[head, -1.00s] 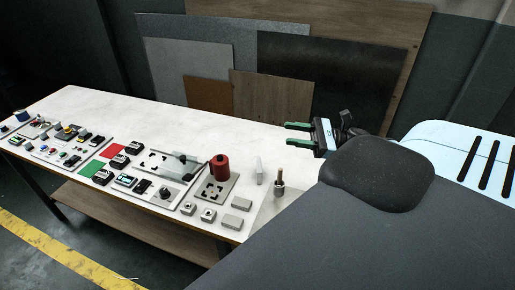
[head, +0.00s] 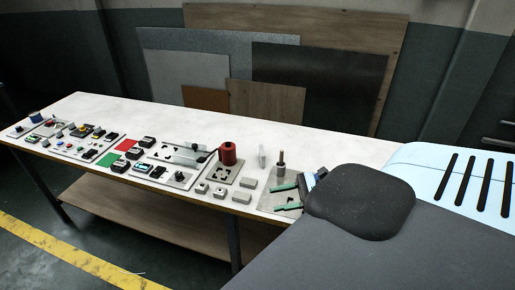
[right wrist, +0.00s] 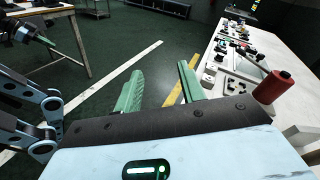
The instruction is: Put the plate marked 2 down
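I cannot read a number 2 on any plate. My right gripper (head: 284,198) is at the front right end of the white bench, over or beside a grey plate (head: 272,202) with an upright metal post (head: 281,162). Its two green fingers also show in the right wrist view (right wrist: 158,88), spread apart with nothing between them. A dark arm end with a green tip, likely my left gripper (right wrist: 48,42), shows at the upper left of the right wrist view; its fingers are too small to judge. It is outside the head view.
The white bench (head: 330,148) holds a red spool (head: 228,154) on a grey plate, several small grey blocks (head: 241,197), an upright white piece (head: 262,157) and panels of switches to the left. The back strip is clear. Boards (head: 320,85) lean behind it.

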